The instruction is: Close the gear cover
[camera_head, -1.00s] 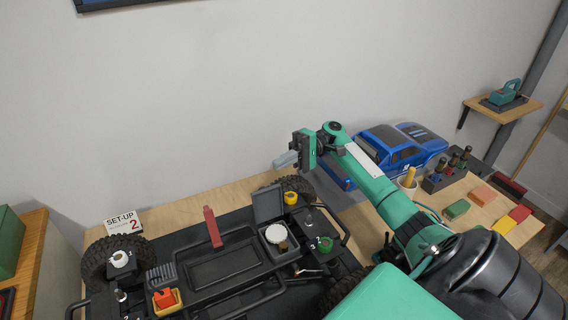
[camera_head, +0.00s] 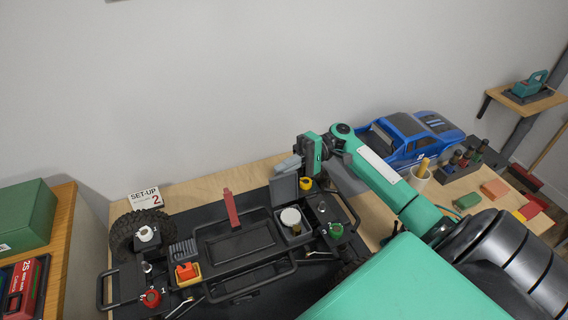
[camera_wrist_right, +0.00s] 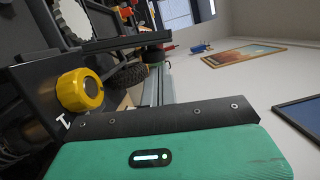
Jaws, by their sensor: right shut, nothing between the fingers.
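The gear cover (camera_head: 284,191) is a dark grey flap. It stands open and upright at the back edge of a box on the crawler, behind a white round gear (camera_head: 290,216). The gear also shows at the upper left of the right wrist view (camera_wrist_right: 72,18). My right gripper (camera_head: 288,164) is shut and empty. Its grey fingertips are at the cover's top edge in the head view; I cannot tell whether they touch it. My left gripper is not in view.
A yellow knob (camera_head: 306,183) sits just right of the cover, and a green cap (camera_head: 336,230) is further right. A red lever (camera_head: 231,208) stands to the left. A blue truck body (camera_head: 408,140) lies behind my right arm.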

